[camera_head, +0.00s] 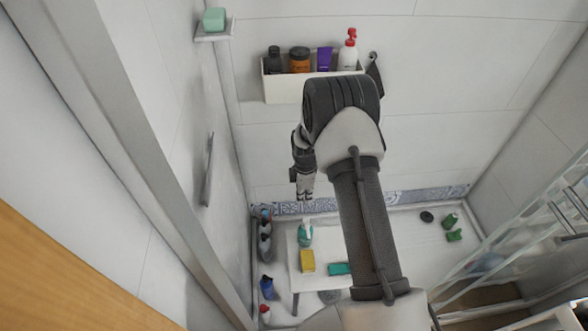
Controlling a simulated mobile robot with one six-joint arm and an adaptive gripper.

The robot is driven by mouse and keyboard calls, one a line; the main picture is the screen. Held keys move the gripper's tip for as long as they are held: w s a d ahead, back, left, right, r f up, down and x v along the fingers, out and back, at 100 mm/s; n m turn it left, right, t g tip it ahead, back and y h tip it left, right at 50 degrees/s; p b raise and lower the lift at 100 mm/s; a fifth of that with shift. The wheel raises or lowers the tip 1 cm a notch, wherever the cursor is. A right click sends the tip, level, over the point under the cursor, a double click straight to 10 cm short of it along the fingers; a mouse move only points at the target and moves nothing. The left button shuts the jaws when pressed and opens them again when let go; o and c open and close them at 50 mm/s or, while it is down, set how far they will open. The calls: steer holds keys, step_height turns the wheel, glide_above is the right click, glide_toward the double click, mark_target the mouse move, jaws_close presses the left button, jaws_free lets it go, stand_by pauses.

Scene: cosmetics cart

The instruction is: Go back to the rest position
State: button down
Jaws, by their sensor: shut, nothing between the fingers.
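My gripper (305,188) hangs pointing down at the end of my raised arm, near the middle of the head view. It is shut with nothing in it. It is in front of the tiled back wall, apart from the wall shelf and above the small white table in the picture. My arm covers part of the table's right side and part of the wall.
A white wall shelf (285,90) holds several bottles and jars. A white table (308,282) carries a spray bottle (305,235), a yellow box (307,261) and a teal item (339,268). Green items (450,221) lie right. A glass panel (500,240) stands at right.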

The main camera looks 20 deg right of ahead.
steer(key=s+a+r+m+t, duration=0.1)
steer(key=s+r+m, duration=0.15)
steer(key=r, duration=0.65)
steer(key=s+a+r+m, duration=0.2)
steer(key=s+r, duration=0.1)
steer(key=r, duration=0.7)
steer(key=s+a+r+m+t, duration=0.1)
steer(key=s+r+m, duration=0.1)
steer(key=r, duration=0.7)
steer(key=s+a+r+m+t, duration=0.1)
steer(key=s+r+m, duration=0.3)
steer(key=s, duration=0.8)
steer(key=s+a+r+m+t, duration=0.1)
steer(key=s+r+m, duration=0.4)
steer(key=s, duration=0.7)
steer(key=shift+a+r+t, duration=0.3)
steer(key=shift+a+r, duration=0.25)
steer(key=shift+a, duration=0.05)
steer(key=shift+w, duration=0.1)
